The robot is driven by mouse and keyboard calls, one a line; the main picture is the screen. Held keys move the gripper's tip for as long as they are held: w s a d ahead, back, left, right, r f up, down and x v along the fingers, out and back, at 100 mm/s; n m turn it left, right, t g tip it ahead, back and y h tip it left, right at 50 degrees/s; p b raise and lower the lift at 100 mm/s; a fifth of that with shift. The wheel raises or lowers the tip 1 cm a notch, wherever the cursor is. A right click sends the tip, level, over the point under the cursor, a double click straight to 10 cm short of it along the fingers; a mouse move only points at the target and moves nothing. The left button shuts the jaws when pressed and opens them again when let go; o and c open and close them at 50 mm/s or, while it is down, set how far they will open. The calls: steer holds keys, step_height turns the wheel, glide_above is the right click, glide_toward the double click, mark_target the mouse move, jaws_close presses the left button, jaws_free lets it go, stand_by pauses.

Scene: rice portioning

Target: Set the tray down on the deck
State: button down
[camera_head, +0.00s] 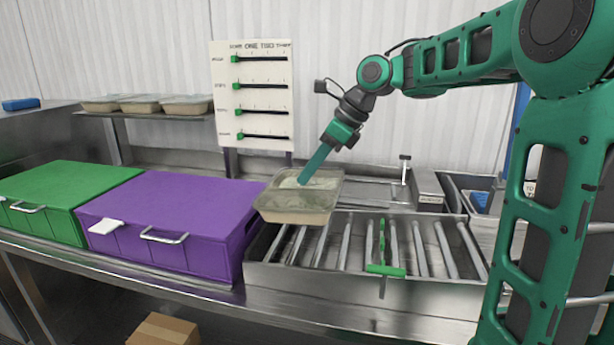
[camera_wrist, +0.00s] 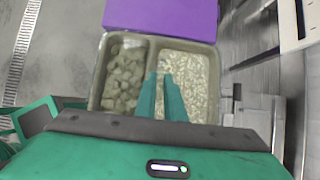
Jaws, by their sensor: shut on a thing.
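The tray (camera_head: 292,217) is a shallow pale container with two compartments. In the wrist view, the left compartment holds grey-green chunks (camera_wrist: 124,76) and the right one holds rice-like grains (camera_wrist: 192,78). My gripper (camera_head: 303,181) reaches down into the tray from the upper right. In the wrist view its green fingers (camera_wrist: 161,82) are close together at the divider and shut on the tray. The roller deck (camera_head: 345,302) has a metal frame with bare rollers. The tray looks about level over the deck's left back corner; I cannot tell whether it touches.
A purple box (camera_head: 165,220) stands close left of the tray, with a green box (camera_head: 62,190) beyond it. A green T-shaped piece (camera_head: 385,268) lies across the rollers. A board with sliders (camera_head: 251,95) stands behind. Several filled trays (camera_head: 187,105) sit on the back-left shelf.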

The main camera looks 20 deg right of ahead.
steer(key=shift+r, duration=1.15)
